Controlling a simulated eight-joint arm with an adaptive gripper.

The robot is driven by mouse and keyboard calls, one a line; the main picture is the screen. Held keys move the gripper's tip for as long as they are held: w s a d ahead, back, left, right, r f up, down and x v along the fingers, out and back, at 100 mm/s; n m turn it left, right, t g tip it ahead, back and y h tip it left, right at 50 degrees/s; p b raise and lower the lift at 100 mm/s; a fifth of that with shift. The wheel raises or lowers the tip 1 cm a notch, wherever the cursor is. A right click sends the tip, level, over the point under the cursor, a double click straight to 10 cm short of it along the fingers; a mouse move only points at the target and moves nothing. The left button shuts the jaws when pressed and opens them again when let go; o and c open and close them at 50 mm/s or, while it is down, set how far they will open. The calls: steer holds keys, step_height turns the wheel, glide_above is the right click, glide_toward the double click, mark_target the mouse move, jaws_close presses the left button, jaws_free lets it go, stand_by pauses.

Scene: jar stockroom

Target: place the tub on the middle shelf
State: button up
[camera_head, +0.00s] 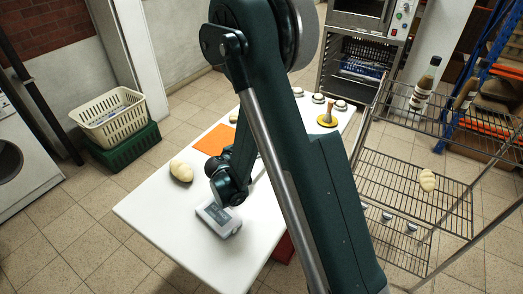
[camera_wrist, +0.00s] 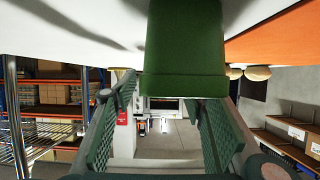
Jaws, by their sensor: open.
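A dark green tub (camera_wrist: 185,50) stands on the white table and shows upside down in the wrist view, straight ahead of my gripper. My gripper (camera_wrist: 163,105) is open, with one finger toward each side of the tub's near face. I cannot tell whether the fingers touch it. In the head view my arm hides the tub and the fingers. The wire rack stands at right in the head view. Its middle shelf (camera_head: 385,182) holds a pale bread loaf (camera_head: 428,180) toward the right and has bare wire at left.
The white table (camera_head: 160,211) carries a loaf (camera_head: 181,171), a grey scale (camera_head: 218,218), an orange mat (camera_head: 213,140) and several small items at its far end. A bottle (camera_head: 424,84) stands on the rack's top shelf (camera_head: 405,112). Rack posts and rails border the shelves.

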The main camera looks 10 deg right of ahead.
steer(key=shift+c, duration=0.7)
steer(key=c, duration=0.9)
steer(key=shift+r, duration=0.1)
steer(key=shift+r+p, duration=1.55)
steer(key=shift+r, duration=3.35)
